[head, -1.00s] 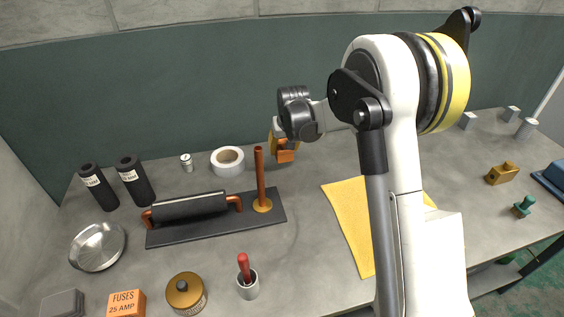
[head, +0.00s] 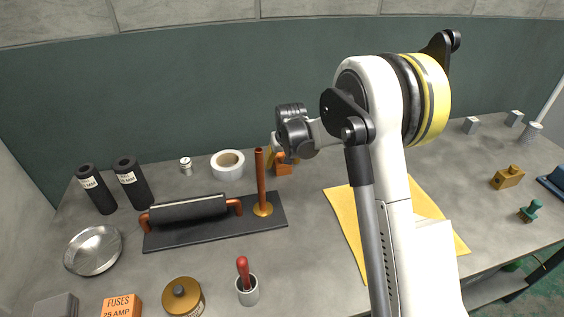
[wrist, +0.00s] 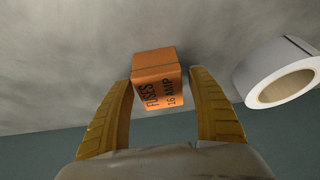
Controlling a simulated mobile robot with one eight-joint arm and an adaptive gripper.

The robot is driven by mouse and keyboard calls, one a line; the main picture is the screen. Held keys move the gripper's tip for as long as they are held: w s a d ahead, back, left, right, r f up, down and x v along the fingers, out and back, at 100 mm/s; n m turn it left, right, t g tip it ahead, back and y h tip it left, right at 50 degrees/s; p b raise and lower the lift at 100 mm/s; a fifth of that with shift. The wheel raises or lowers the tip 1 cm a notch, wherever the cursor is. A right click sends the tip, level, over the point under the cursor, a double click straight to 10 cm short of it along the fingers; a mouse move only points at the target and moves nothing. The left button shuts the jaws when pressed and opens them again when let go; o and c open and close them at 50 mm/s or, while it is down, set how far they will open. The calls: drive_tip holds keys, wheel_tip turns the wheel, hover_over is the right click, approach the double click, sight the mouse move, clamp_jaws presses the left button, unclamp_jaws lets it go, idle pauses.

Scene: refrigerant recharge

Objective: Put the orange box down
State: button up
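The orange box (wrist: 158,80), lettered FUSES 16 AMP, stands between the fingers of my gripper (wrist: 161,95) in the wrist view. A narrow gap shows between the box and the right finger. The left finger is very close to the box, and I cannot tell whether they touch. The fingers look open. In the head view the orange box (head: 284,169) rests on the grey table (head: 300,260), under my gripper (head: 278,152) and partly hidden by it.
A white tape roll (head: 228,164) stands left of the box. An upright copper pipe (head: 261,180) on a dark board rises close in front. A yellow cloth (head: 347,215) lies to the right. Another orange box (head: 122,306), lettered 25 AMP, is at front left.

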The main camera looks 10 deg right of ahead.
drive_tip(key=shift+r, duration=0.25)
drive_tip(key=s+r+t+p, duration=0.1)
drive_tip(key=s+r+p, duration=0.3)
drive_tip(key=s+r, duration=1.6)
drive_tip(key=s+t, duration=0.1)
drive_tip(key=s, duration=1.7)
drive_tip(key=shift+t, duration=0.3)
drive_tip(key=shift+w, duration=0.1)
